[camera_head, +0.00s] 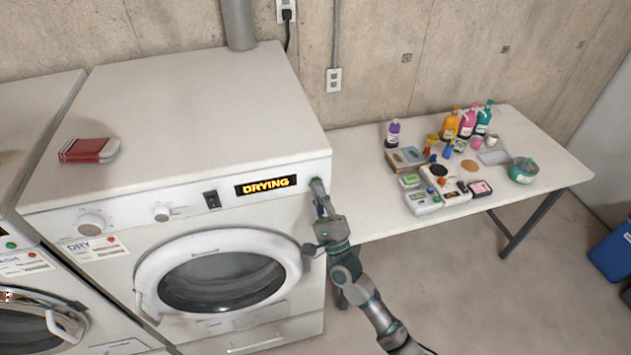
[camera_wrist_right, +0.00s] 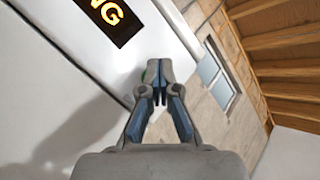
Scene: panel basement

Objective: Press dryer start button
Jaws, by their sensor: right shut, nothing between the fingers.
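The white dryer (camera_head: 190,110) stands at the left of the head view, with its display (camera_head: 266,185) lit and reading "DRYING". The green start button (camera_head: 315,180) is at the right end of its front panel, just right of the display. My right gripper (camera_head: 318,187) is shut and empty, its fingertips at the button and partly covering it. In the right wrist view the closed fingertips (camera_wrist_right: 158,97) lie against the panel, with a sliver of green (camera_wrist_right: 144,76) beside them. Whether they touch the button is hard to tell. My left gripper is not in view.
A washer (camera_head: 30,270) stands left of the dryer. A white table (camera_head: 365,205) at the right carries bottles and small boxes. A blue bin (camera_head: 612,252) is at the far right. The floor before the table is clear.

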